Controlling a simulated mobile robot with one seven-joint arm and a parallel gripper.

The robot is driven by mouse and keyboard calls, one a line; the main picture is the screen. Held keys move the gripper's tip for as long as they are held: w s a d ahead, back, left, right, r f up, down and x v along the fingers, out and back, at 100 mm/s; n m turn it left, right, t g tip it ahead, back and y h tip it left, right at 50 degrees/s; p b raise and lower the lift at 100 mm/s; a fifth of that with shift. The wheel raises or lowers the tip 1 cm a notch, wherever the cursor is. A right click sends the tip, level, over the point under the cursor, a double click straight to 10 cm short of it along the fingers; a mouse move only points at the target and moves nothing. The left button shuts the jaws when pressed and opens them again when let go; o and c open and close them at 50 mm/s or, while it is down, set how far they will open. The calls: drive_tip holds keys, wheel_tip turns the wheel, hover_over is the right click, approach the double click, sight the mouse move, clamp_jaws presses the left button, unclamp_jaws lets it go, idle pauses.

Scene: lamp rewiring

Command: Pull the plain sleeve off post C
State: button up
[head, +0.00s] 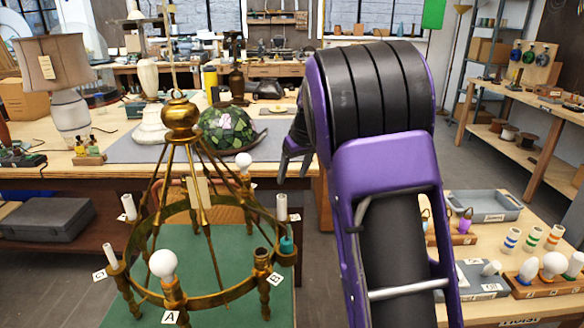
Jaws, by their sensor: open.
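A brass chandelier frame (188,290) stands on a green mat (232,305), its ring carrying several posts. The C tag (99,275) hangs at the ring's left, beside a post with a plain white sleeve (110,256). The sleeve stands nearly upright, with no bulb on it. The A tag (170,317) is at the front, below a post with a white bulb (162,263). The B tag (274,279) is at the right. My gripper (294,170) is open beyond the chandelier, right of the stained-glass shade and well away from post C. My arm partly hides it.
Other plain white sleeves stand at the ring's back left (128,207) and right (282,207). A teal piece (286,245) sits near B. Slanted brass rods rise to the chandelier's hub (180,118). A right-hand table holds a grey tray (484,205), striped sleeves (532,238) and bulbs.

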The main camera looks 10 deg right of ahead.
sight(285, 200)
drive_tip(key=x, duration=1.5)
drive_tip(key=shift+f, duration=0.3)
drive_tip(key=shift+c, duration=0.2)
clamp_jaws()
drive_tip(key=shift+r, duration=0.15)
drive_tip(key=shift+r+p, duration=1.3)
drive_tip(key=shift+r, duration=3.65)
